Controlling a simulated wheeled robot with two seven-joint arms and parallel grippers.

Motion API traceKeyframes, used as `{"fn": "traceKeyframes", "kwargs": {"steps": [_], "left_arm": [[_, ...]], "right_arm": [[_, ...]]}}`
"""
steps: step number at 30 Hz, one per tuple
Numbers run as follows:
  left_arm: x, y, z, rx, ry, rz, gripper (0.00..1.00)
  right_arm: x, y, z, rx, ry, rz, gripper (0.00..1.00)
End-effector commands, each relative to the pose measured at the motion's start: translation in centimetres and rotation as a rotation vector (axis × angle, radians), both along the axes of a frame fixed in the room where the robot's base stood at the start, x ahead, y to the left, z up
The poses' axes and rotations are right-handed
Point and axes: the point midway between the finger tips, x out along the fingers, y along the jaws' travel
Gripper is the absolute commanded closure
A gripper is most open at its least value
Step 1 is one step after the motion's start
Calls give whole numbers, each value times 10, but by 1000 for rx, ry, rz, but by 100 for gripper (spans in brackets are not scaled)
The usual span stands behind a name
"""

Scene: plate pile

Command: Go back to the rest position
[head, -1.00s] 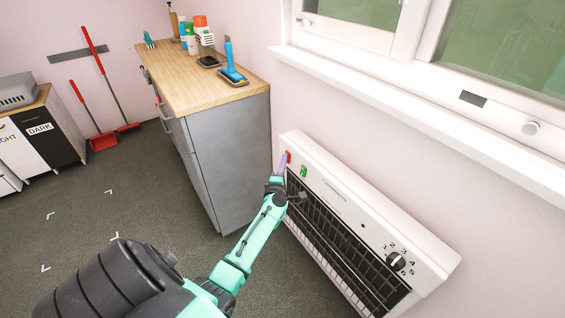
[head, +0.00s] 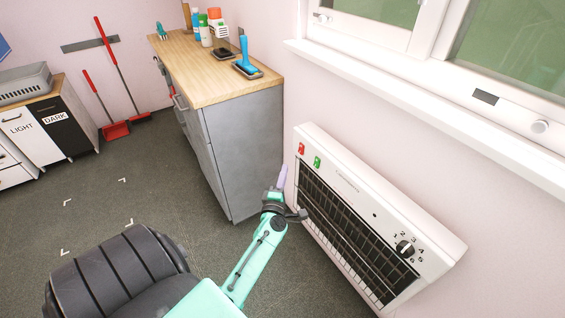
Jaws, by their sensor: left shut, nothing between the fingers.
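My left gripper (head: 282,178) shows near the middle of the head view, at the end of my teal arm reaching up from the bottom. Its lilac fingers are closed together with nothing between them and point upward. It appears in front of the gap between the grey cabinet and the heater's left end. My right gripper is not in view.
A white wall heater (head: 345,178) with red and green switches and a dial (head: 404,249) is close to the right of my gripper. A grey cabinet (head: 245,150) with a wooden top (head: 205,85) holds bottles and brushes. Dark floor (head: 110,195) is open at left.

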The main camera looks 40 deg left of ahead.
Motion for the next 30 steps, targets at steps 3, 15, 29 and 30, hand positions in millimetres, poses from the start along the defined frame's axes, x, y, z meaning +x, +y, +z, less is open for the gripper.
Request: {"fn": "traceKeyframes", "kwargs": {"steps": [3,15,29,30], "left_arm": [[-8,-4,1,-1,0,0,100],[-9,-4,1,0,-1,0,100],[-51,-84,-163,436,594,-388,100],[-70,-97,-194,523,699,-481,100]], "right_arm": [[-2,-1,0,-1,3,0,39],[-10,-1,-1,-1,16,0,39],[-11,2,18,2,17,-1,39],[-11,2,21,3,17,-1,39]]}}
